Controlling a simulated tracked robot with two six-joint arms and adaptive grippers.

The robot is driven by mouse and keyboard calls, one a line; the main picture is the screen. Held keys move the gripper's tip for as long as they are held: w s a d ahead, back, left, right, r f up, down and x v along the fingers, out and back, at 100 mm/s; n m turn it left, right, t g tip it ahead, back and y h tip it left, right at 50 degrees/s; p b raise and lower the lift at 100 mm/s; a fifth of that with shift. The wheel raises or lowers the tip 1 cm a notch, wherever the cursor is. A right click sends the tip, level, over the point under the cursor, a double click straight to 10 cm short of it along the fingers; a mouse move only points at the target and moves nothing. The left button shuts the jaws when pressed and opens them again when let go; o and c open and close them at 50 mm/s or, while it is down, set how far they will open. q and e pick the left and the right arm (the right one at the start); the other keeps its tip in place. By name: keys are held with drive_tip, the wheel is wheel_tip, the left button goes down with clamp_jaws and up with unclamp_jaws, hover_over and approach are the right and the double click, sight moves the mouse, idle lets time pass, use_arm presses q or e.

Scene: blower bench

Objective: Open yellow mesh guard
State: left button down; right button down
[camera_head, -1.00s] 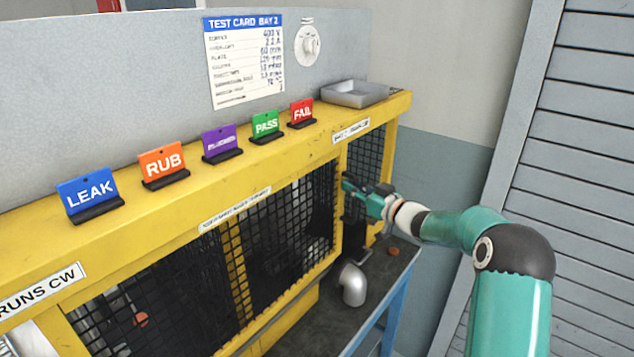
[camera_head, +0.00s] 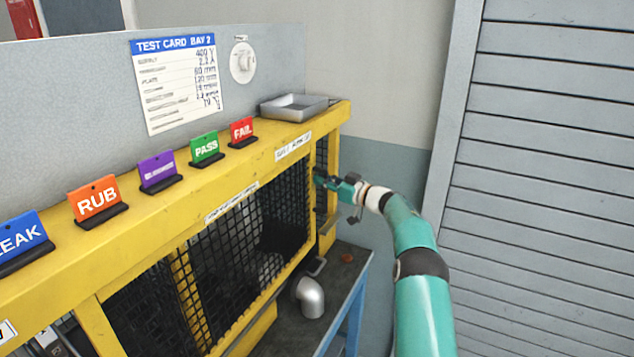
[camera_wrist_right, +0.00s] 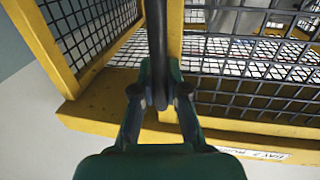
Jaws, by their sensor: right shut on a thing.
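The yellow mesh guard (camera_head: 309,232) is a yellow-edged panel of black wire mesh on the front of the yellow bench enclosure. A dark upright handle bar (camera_wrist_right: 157,50) runs in front of a yellow post in the right wrist view. My right gripper (camera_wrist_right: 160,98) is shut on this bar, one finger on each side. In the head view my right gripper (camera_head: 322,181) is at the guard's right edge, and it hides the bar there. My left gripper is out of view.
A grey tray (camera_head: 288,113) stands on the right end of the yellow top ledge. Several coloured sign cards, such as the PASS card (camera_head: 206,147), stand along it. A grey pipe elbow (camera_head: 310,297) rests on the dark shelf below. A slatted grey shutter (camera_head: 545,200) stands at right.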

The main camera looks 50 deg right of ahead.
drive_tip(key=shift+s+d+f, duration=0.2)
drive_tip(key=shift+d+f, duration=0.1)
drive_tip(key=shift+d, duration=0.1)
drive_tip(key=c, duration=1.2)
unclamp_jaws()
drive_tip(key=shift+s+r, duration=0.1)
drive_tip(key=shift+s, duration=0.1)
drive_tip(key=s, duration=1.1)
drive_tip(key=shift+s+a, duration=0.25)
drive_tip(key=shift+s, duration=0.05)
